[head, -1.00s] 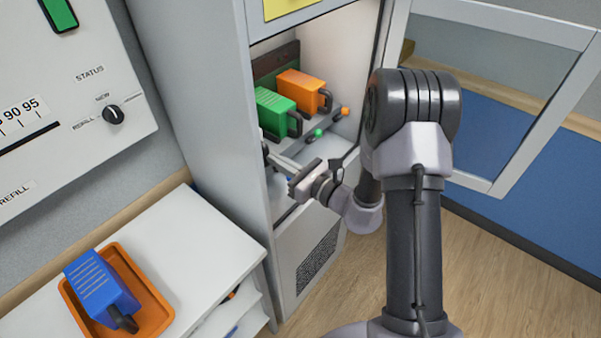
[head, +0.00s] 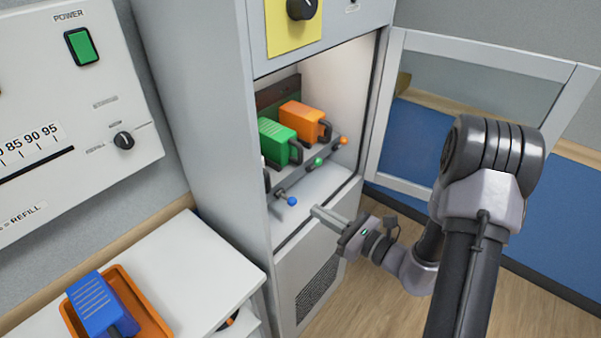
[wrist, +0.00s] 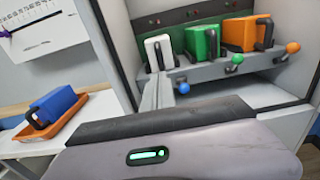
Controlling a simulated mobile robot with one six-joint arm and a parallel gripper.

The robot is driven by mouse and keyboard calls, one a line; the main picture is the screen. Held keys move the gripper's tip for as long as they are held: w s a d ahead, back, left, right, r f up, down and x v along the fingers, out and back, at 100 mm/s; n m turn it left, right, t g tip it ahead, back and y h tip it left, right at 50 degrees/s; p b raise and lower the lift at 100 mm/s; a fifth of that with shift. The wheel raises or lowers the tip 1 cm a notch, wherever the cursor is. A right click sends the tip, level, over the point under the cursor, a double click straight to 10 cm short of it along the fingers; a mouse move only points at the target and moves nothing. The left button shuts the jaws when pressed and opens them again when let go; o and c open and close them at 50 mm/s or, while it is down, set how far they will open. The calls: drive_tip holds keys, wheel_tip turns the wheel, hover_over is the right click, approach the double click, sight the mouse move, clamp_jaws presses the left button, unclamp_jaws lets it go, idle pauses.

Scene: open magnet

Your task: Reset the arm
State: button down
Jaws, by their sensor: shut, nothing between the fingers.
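My gripper (head: 316,211) is shut and empty in the head view, just in front of the open cabinet (head: 210,110). Its shut fingers also show in the wrist view (wrist: 158,93), pointing toward the shelf inside. In the head view my arm stands at the right, with the forearm reaching left to the cabinet opening. The fingers look apart from the small blue-tipped lever (head: 291,201), though depth is hard to judge.
Inside the cabinet stand green (head: 280,142), orange (head: 303,122) and white (wrist: 160,50) modules, with coloured levers in front. The cabinet door (head: 470,100) hangs open at the right. A blue module (head: 101,303) sits in an orange tray (head: 148,308) on the white table.

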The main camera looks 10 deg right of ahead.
drive_tip(key=s+a+r+n+g+y+b, duration=0.1)
drive_tip(key=s+a+r+n+g, duration=0.3)
drive_tip(key=s+a+n+g, duration=0.25)
drive_tip(key=s+a+r+n+g+y+b, duration=0.1)
drive_tip(key=s+a+r+n+g+y, duration=0.1)
drive_tip(key=s+a+r+n+g, duration=0.35)
drive_tip(key=s+a+f+n+g+h, duration=0.1)
drive_tip(key=s+a+f+n+h, duration=0.1)
drive_tip(key=s+n+h, duration=0.7)
drive_tip(key=s+d+r+n+t+h+b, duration=0.1)
drive_tip(key=d+r+n+t+h, duration=0.1)
drive_tip(key=d, duration=0.4)
drive_tip(key=shift+d+r+n+t+h, duration=0.3)
drive_tip(key=shift+r+n+t, duration=0.3)
drive_tip(key=shift+r+t, duration=0.4)
drive_tip(key=shift+a+f, duration=0.15)
